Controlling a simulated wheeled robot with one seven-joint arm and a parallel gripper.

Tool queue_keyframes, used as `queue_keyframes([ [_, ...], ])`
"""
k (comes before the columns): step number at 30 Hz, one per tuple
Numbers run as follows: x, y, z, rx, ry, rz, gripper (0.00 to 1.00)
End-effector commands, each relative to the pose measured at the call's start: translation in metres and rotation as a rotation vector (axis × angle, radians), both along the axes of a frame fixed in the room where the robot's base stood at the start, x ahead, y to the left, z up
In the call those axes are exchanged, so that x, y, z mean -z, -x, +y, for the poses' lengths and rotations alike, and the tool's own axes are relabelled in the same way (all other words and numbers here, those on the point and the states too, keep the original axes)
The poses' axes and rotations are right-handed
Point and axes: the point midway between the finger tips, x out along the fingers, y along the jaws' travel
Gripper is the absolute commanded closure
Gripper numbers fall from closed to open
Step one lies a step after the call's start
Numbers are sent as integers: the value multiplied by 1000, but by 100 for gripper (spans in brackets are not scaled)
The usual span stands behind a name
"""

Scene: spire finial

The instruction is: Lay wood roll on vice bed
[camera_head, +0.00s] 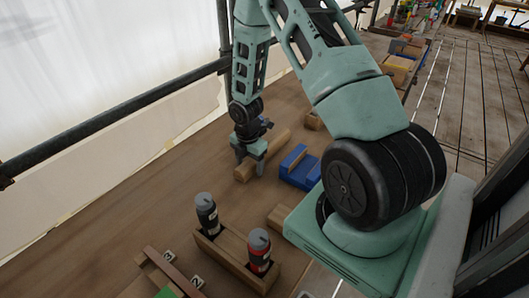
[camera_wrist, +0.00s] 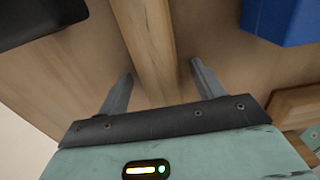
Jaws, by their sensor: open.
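The wood roll (camera_head: 270,149) is a light brown wooden bar lying on the wooden bench, left of the blue vice. In the wrist view the wood roll (camera_wrist: 150,45) runs lengthwise between my two open fingers, with a gap at each side. My gripper (camera_head: 251,163) is open and low over the near end of the wood roll. The fingers also show in the wrist view (camera_wrist: 158,72). The blue vice (camera_head: 299,167) stands just right of the roll, with a pale wooden piece at its side. A blue corner of it (camera_wrist: 285,18) shows at the wrist view's upper right.
A wooden holder (camera_head: 228,249) with two dark bottles (camera_head: 207,214) stands near the front of the bench (camera_head: 140,215). A wooden block (camera_head: 280,215) lies right of the holder. A dark rail (camera_head: 110,118) runs along the left. The bench's left part is clear.

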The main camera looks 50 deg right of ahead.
Motion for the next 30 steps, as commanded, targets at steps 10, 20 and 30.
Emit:
queue_keyframes([
  [10, -1, 0, 0, 0, 0, 0, 93],
  [20, -5, -1, 0, 1, 1, -2, 93],
  [30, -9, 42, -3, 1, 0, 1, 93],
])
